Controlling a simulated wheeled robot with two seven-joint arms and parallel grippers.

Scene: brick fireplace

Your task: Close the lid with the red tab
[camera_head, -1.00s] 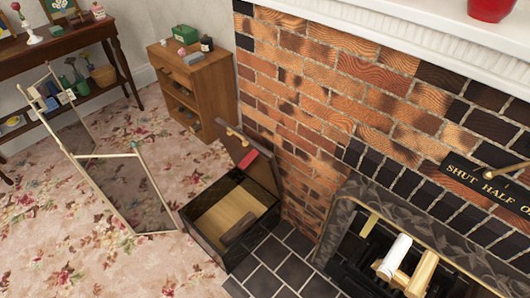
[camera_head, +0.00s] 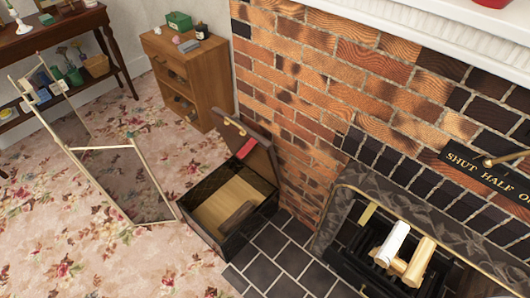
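A dark box (camera_head: 205,240) stands on the floor at the left end of the hearth, beside the brick wall. Its lid (camera_head: 262,158) is raised and leans back toward the bricks. A red tab (camera_head: 245,148) shows on the lid's inner side, near its upper edge, with a brass-coloured fitting close by. Neither of my grippers is in view.
A folding glass fire screen (camera_head: 120,180) stands on the carpet just left of the box. A small wooden cabinet (camera_head: 205,85) is behind it. The fireplace grate (camera_head: 375,275) with logs is at right. Carpet and hearth tiles (camera_head: 265,270) in front are clear.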

